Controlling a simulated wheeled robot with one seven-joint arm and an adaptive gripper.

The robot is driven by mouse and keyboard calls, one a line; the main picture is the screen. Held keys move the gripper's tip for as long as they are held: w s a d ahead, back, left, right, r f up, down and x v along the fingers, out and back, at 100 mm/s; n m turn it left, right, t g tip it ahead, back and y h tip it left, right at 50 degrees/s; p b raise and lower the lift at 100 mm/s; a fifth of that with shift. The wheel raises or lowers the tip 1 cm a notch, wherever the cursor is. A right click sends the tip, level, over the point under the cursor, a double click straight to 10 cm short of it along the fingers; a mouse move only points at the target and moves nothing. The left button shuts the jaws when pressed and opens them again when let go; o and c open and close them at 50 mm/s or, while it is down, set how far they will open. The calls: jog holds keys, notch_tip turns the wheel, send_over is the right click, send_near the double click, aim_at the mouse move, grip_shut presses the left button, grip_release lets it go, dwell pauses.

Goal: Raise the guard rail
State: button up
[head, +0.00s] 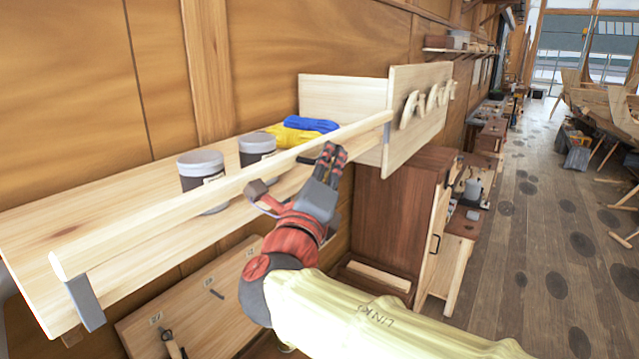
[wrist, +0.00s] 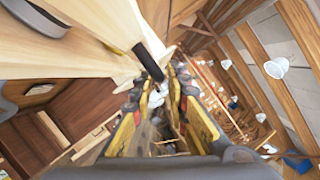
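The guard rail (head: 222,189) is a long pale wooden bar along the front of a wall shelf (head: 120,220). A grey bracket (head: 86,303) is at its near end, and another (head: 387,132) is at its far end. My gripper (head: 332,154) is in front of the shelf, close to the rail toward its far end. In the wrist view, my gripper (wrist: 158,95) has its fingers apart, with the room showing between them. Pale wood and a dark strip (wrist: 149,62) are close to the left finger. I cannot tell whether a finger touches the rail.
On the shelf are two grey-lidded cans (head: 202,172) (head: 257,148) and yellow (head: 290,136) and blue (head: 310,124) bundles behind the rail. An upright end board (head: 420,118) stands at the far end. A brown cabinet (head: 395,215) is below.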

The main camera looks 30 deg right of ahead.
jog(key=v, duration=0.8)
jog(key=shift+s+a, duration=0.25)
jog(key=shift+s, duration=0.05)
jog(key=shift+f, duration=0.1)
